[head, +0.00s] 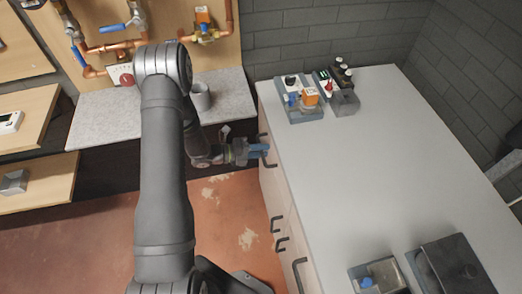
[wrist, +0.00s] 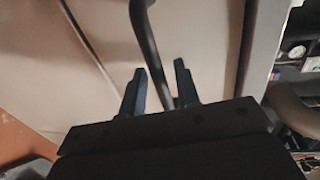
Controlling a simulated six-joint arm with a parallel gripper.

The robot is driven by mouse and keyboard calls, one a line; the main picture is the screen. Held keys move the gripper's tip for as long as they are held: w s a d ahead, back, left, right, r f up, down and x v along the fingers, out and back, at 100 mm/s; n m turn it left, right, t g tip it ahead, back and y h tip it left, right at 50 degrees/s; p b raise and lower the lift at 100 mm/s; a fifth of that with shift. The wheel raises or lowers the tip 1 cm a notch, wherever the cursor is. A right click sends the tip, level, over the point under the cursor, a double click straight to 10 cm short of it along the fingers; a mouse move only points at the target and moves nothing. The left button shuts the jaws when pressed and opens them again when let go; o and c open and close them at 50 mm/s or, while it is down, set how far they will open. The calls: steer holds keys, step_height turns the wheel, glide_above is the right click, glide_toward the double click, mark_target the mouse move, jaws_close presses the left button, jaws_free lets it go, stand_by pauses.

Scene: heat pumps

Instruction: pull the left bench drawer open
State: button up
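The bench (head: 350,150) has a pale top and a light front face with several dark bar handles. My gripper (head: 264,150) is at the far end of this face, by a drawer handle (head: 269,162). In the wrist view, my gripper (wrist: 160,70) has its two blue fingers apart, one on each side of the dark handle (wrist: 148,40). A gap shows between the handle and each finger, so it looks open around the handle. The drawer front (wrist: 195,35) fills the view behind; it looks closed. Whether the fingertips touch the front cannot be told.
Other handles (head: 276,223) sit nearer along the bench face. Valve parts in trays (head: 300,103) stand on the far bench top, and a dark box (head: 455,265) near its close end. A grey shelf with a cup (head: 201,98) is left of my gripper. The floor (head: 225,215) beside the bench is clear.

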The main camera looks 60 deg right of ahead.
steer(key=shift+c, duration=0.4)
jaws_close()
steer(key=f+v, duration=0.3)
steer(key=v, duration=1.2)
steer(key=f+v, duration=0.3)
steer(key=v, duration=1.3)
steer(key=shift+w+a, duration=0.5)
steer(key=shift+r, duration=0.1)
steer(key=shift+o, duration=0.4)
jaws_free()
